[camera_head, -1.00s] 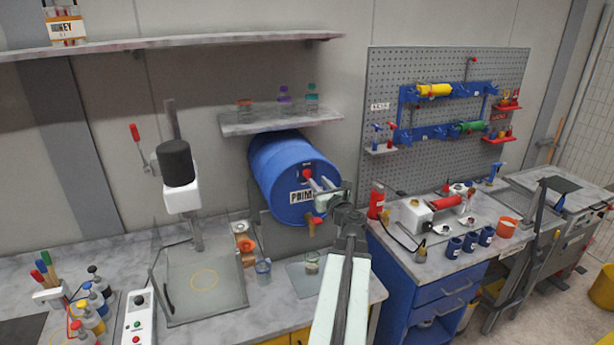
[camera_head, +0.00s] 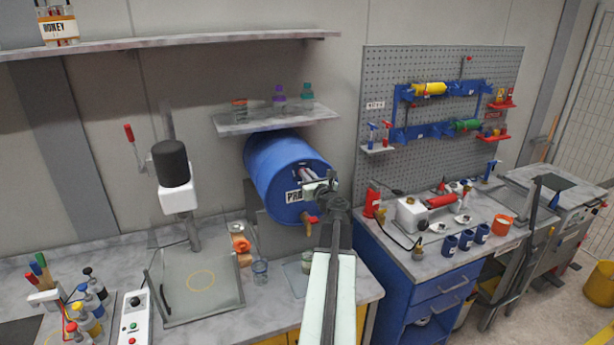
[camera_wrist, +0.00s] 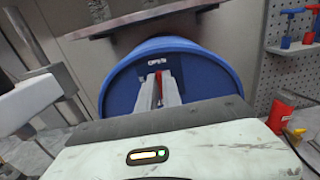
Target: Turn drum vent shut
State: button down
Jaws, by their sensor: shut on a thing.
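The blue drum (camera_head: 277,178) lies on its side on a stand above the bench, its lid facing me. In the wrist view the drum (camera_wrist: 118,93) fills the middle, with an "OPEN" label on its face above my fingers. The red drum vent (camera_wrist: 158,88) shows as a thin strip between the fingers of my gripper (camera_wrist: 158,82), which is shut on it. In the head view my gripper (camera_head: 312,178) is at the upper part of the lid and hides the vent. A red and orange tap (camera_head: 309,219) sits low on the lid.
A shelf with bottles (camera_head: 278,122) hangs just above the drum. A glass beaker (camera_head: 260,270) stands on the bench below. A press-like device (camera_head: 174,175) is at left. A red bottle (camera_head: 372,200) and blue cups (camera_head: 466,240) stand at right.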

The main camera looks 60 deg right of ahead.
jog(key=shift+n, duration=0.3)
jog(key=shift+w+a+f+n+b, duration=0.1)
jog(key=shift+a+f+n+b, duration=0.1)
jog(key=shift+n, duration=2.65)
jog(key=shift+w+a+f+n+b, duration=0.1)
jog(key=shift+f+n+b, duration=0.1)
jog(key=shift+n, duration=2.7)
jog(key=shift+w+a+f+n+b, duration=0.1)
jog(key=shift+a+f+n+b, duration=0.1)
jog(key=shift+n, duration=2.65)
jog(key=c, duration=1.5)
grip_release()
jog(key=shift+s, duration=0.1)
